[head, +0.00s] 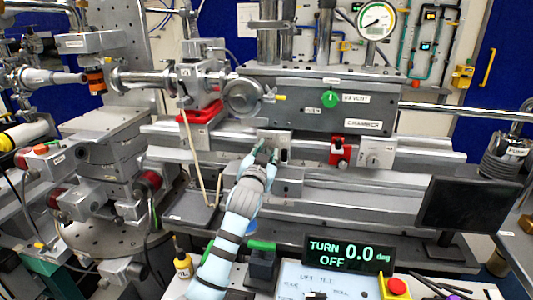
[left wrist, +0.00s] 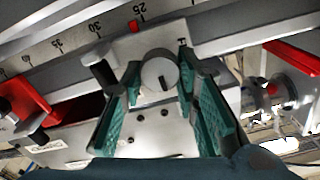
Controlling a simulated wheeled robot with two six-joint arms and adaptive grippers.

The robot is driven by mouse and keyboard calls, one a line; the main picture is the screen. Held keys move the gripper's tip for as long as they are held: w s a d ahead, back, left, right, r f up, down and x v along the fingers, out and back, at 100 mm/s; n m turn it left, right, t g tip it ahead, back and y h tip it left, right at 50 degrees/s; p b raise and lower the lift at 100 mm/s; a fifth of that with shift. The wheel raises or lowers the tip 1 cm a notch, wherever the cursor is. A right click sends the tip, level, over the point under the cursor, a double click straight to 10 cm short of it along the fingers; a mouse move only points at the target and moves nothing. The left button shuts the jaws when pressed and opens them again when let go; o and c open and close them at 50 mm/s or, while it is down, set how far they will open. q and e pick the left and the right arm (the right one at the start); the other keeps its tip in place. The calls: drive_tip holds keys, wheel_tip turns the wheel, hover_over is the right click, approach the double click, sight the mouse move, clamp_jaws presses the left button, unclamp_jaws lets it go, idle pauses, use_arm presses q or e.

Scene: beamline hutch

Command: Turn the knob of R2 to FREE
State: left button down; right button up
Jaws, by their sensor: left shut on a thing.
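My left gripper (head: 266,150) reaches up from the front to a small grey carriage (head: 284,136) on the long rail. In the left wrist view a round grey knob (left wrist: 159,77) with a dark pointer mark sits on the carriage's plate (left wrist: 150,137). The green pads of my left gripper (left wrist: 160,72) stand on both sides of the knob and are closed on it. The mark points down in that view. A letter, perhaps F, shows beside the right finger; I cannot read R2 there. In the head view the gripper hides the knob. My right gripper is not in view.
The rail's scale (left wrist: 55,44) has a red mark near 25. A red clamp (head: 341,151) and another grey carriage (head: 376,153) stand to the right on the rail. The display (head: 346,254) in front reads TURN 0.0 deg OFF. A dark monitor (head: 466,205) stands at right.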

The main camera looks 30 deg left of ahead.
use_arm(q)
drive_tip(key=shift+n, duration=0.4)
drive_tip(key=n+p, duration=0.1)
drive_tip(key=n, duration=0.1)
drive_tip(key=shift+n, duration=0.4)
drive_tip(key=n, duration=0.5)
drive_tip(key=shift+a+f+n, duration=0.1)
drive_tip(key=shift+a+n, duration=0.1)
drive_tip(key=shift+n, duration=0.1)
drive_tip(key=n+b, duration=0.1)
drive_tip(key=n, duration=0.3)
drive_tip(key=shift+f, duration=0.1)
drive_tip(key=n, duration=0.4)
drive_tip(key=shift+a+f+n+b, duration=0.1)
drive_tip(key=shift+n+b, duration=0.2)
drive_tip(key=shift+b, duration=0.1)
drive_tip(key=c, duration=1.5)
unclamp_jaws()
